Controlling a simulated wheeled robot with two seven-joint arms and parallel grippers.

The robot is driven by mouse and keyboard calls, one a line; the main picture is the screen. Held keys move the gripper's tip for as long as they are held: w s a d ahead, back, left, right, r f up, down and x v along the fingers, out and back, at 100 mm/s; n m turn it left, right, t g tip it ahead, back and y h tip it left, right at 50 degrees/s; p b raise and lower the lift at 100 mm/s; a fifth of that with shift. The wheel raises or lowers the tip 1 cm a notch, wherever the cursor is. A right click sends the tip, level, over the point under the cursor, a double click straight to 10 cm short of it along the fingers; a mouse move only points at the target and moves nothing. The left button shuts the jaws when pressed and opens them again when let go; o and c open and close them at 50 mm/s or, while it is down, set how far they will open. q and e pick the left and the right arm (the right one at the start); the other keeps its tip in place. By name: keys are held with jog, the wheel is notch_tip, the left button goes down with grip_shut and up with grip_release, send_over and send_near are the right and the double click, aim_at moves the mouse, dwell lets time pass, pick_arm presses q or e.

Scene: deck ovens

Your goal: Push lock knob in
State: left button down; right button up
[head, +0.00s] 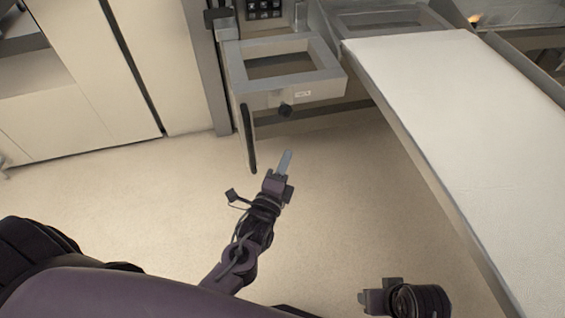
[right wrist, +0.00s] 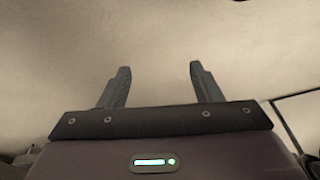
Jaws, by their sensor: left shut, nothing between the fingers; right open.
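A small round black lock knob (head: 285,110) sits on the front face of a light grey, open-topped frame, just below a small white label. My left gripper (head: 287,156) is shut and empty, pointing up the picture towards the knob. Its fingertips appear below the knob, with a visible gap between them. My right gripper is at the bottom right of the head view, where its fingers are not clear. In the right wrist view, the right gripper (right wrist: 158,70) is open with nothing between its fingers.
A long white-topped loader or table (head: 450,110) runs down the right side. A dark upright handle bar (head: 248,138) stands at the frame's left corner. Pale cabinets (head: 80,80) are at the left. The floor (head: 150,190) between is clear.

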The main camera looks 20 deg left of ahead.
aim_at(285, 111)
pick_arm(q)
jog(key=w+a+r+b, duration=0.1)
jog(key=w+a, duration=0.1)
jog(key=w, duration=0.7)
jog(key=shift+w+a+r, duration=0.25)
jog(key=shift+a, duration=0.15)
pick_arm(e)
jog(key=shift+w+a+f+t+y, duration=0.2)
jog(key=shift+a+t, duration=0.1)
jog(key=shift+a, duration=0.25)
jog(key=shift+w+a+f+t+y, duration=0.1)
jog(key=shift+w+a+f+t, duration=0.15)
jog(key=shift+a, duration=0.25)
jog(key=shift+r, duration=0.1)
